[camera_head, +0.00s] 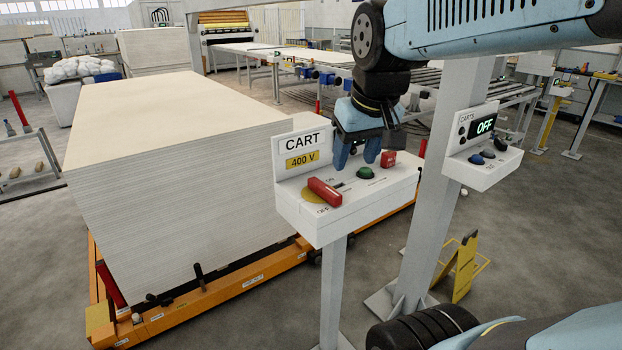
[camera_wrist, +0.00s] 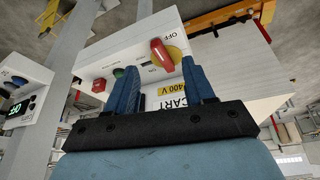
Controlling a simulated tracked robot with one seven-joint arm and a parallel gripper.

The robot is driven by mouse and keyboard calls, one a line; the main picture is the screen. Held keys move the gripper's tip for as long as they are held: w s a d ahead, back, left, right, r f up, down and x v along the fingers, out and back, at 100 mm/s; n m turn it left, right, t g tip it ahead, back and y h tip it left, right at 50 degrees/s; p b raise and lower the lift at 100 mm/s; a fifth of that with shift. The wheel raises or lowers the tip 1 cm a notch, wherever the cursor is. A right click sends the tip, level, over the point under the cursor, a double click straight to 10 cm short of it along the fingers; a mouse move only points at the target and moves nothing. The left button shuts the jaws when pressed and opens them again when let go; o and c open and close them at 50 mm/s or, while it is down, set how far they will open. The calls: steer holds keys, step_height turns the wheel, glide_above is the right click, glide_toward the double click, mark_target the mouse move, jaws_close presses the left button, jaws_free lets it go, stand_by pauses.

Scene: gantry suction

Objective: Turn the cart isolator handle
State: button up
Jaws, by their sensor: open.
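The cart isolator handle (camera_head: 324,191) is a red bar on a yellow round plate, on top of a white control box (camera_head: 340,221) marked CART 400 V. One end of the bar lies near the OFF label. In the wrist view the red handle (camera_wrist: 162,54) shows beyond and between my fingers. My gripper (camera_head: 364,162) is open and empty above the box, to the right of the handle and apart from it. In the wrist view the two blue fingers of my gripper (camera_wrist: 165,82) stand well apart.
A green button (camera_head: 365,173) and a red block (camera_head: 388,159) sit on the same box. A second box with an OFF display (camera_head: 485,125) stands to the right, on a white post. A large board stack (camera_head: 180,170) rests on an orange cart (camera_head: 205,307) to the left.

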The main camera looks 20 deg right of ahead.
steer(key=w+n+g, duration=0.1)
steer(key=w+g, duration=0.1)
steer(key=w, duration=0.6)
steer(key=n+g, duration=0.2)
glide_above(322, 184)
steer(key=f, duration=0.1)
step_height(322, 184, down, 14)
steer(key=shift+r, duration=0.1)
jaws_close()
stand_by(0.3)
